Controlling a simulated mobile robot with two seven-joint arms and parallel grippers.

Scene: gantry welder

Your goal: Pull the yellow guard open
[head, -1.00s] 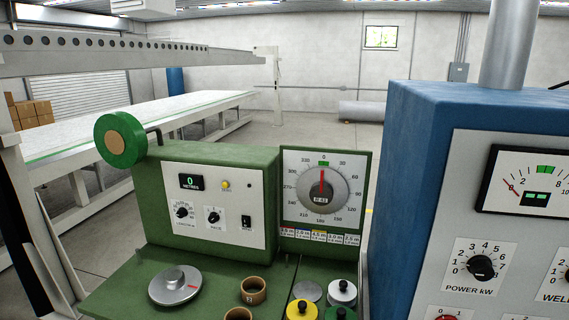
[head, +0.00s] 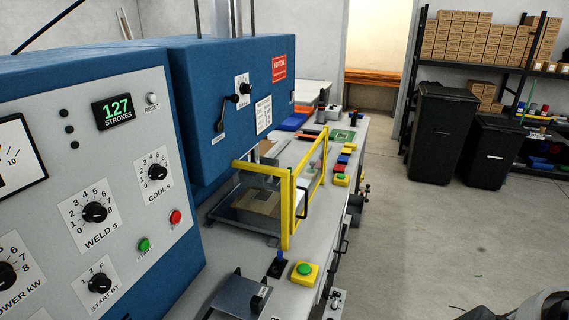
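The yellow guard (head: 287,208) is a yellow-framed barrier on the bench, right of the blue welder cabinet. Its frame stands around a metal platen (head: 262,204) under the press head. A dark handle (head: 303,203) shows on its right side. The guard looks closed around the platen, but I cannot be sure from this angle. Neither of my grippers can be made out. A dark, rounded shape shows at the bottom right corner; I cannot tell what it is.
The blue cabinet (head: 130,60) with dials fills the left. A green button on a yellow box (head: 304,272) sits in front of the guard. Coloured blocks line the bench (head: 346,140) behind it. Black bins (head: 441,135) and shelves stand at right.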

